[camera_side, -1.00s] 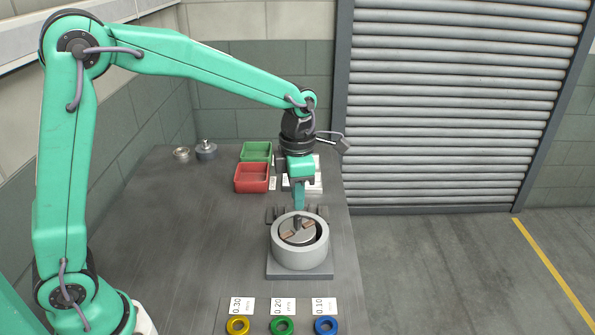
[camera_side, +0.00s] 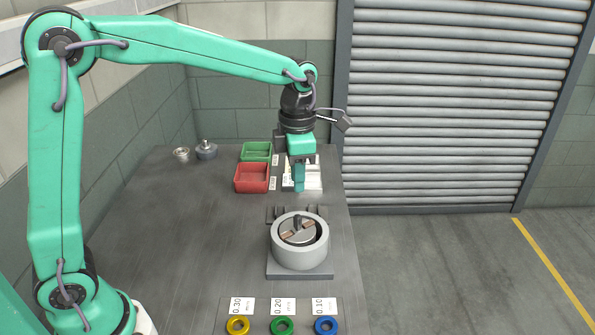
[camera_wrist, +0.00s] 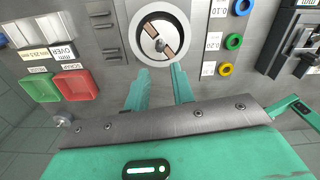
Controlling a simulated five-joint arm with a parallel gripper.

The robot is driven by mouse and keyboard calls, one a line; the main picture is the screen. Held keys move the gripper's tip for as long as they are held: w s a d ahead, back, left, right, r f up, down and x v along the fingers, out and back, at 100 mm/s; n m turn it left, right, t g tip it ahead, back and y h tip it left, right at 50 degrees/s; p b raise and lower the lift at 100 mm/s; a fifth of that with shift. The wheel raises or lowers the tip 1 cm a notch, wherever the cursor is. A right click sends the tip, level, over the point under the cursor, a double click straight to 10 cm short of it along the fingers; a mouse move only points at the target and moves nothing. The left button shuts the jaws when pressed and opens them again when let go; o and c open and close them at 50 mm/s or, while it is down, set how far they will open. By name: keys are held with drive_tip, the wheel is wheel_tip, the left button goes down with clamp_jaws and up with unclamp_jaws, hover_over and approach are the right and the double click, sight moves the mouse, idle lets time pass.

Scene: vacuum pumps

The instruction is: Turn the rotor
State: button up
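The rotor (camera_side: 293,238) is a grey disc with a dark central shaft and two brown vanes in a diagonal line. It sits inside the round grey pump housing (camera_side: 300,256), on a square base on the bench. The wrist view shows the rotor (camera_wrist: 150,45) from above, inside its pale ring (camera_wrist: 138,30).
A red bin (camera_side: 252,178) and a green bin (camera_side: 257,151) stand behind on the bench. Yellow (camera_side: 238,325), green (camera_side: 282,325) and blue (camera_side: 326,325) rings lie by labels at the front. Two metal parts (camera_side: 206,151) stand back left. The bench's left middle is clear.

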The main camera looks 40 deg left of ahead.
sight(297, 215)
drive_tip(key=shift+o, duration=1)
drive_tip(key=m, duration=0.1)
drive_tip(key=f+m, duration=0.1)
drive_tip(key=m, duration=0.1)
drive_tip(key=shift+m, duration=0.3)
drive_tip(key=m, duration=0.2)
drive_tip(key=f+m, duration=0.1)
drive_tip(key=m, duration=0.3)
drive_tip(key=shift+f, duration=0.3)
drive_tip(key=shift+f, duration=4.45)
clamp_jaws()
